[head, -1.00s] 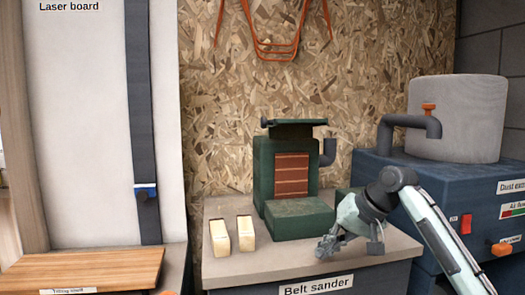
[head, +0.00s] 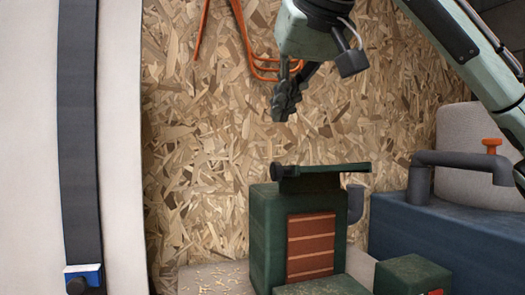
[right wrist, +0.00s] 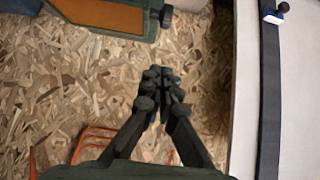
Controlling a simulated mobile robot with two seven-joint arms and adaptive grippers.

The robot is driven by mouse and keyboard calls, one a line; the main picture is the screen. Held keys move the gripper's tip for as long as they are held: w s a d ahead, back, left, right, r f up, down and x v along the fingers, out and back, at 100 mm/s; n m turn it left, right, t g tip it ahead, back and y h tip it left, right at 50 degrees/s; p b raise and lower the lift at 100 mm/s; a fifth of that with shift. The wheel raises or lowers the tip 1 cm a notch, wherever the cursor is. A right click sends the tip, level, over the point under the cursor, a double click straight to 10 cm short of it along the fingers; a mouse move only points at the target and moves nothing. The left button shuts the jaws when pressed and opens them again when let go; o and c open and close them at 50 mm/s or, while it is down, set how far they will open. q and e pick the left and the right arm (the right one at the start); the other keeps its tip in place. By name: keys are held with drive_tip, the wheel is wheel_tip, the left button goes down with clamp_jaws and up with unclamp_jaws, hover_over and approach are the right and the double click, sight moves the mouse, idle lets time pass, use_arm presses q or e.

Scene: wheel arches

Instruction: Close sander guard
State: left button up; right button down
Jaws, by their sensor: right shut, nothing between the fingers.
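The green belt sander (head: 265,235) stands on its bench, with its reddish-brown belt (head: 310,247) bare at the front. Its dark guard plate (head: 325,180) sticks out level at the top, above the belt, with a black knob (head: 280,171) at its left end. My right gripper (head: 283,112) is shut and empty, pointing down in the air above the guard, apart from it. In the right wrist view my shut fingers (right wrist: 160,80) are over the board wall, and part of the sander (right wrist: 105,12) shows at the top left. My left gripper is not in view.
The chipboard wall (head: 210,150) is behind, with orange hanging bars (head: 258,68). A grey bent pipe (head: 460,160) and blue cabinet (head: 400,235) stand at the right. A smaller green box (head: 410,275) is right of the sander. Air left of the sander is clear.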

drive_tip(key=w+f, duration=0.1)
drive_tip(key=f, duration=0.1)
drive_tip(key=w+a+f, duration=0.1)
drive_tip(key=w+f, duration=0.2)
drive_tip(key=f, duration=0.2)
drive_tip(key=shift+w+a, duration=0.15)
drive_tip(key=shift+a, duration=0.1)
drive_tip(key=shift+s+f, duration=0.25)
drive_tip(key=shift+s, duration=0.05)
drive_tip(key=shift+f+t, duration=0.15)
drive_tip(key=shift+t, duration=0.15)
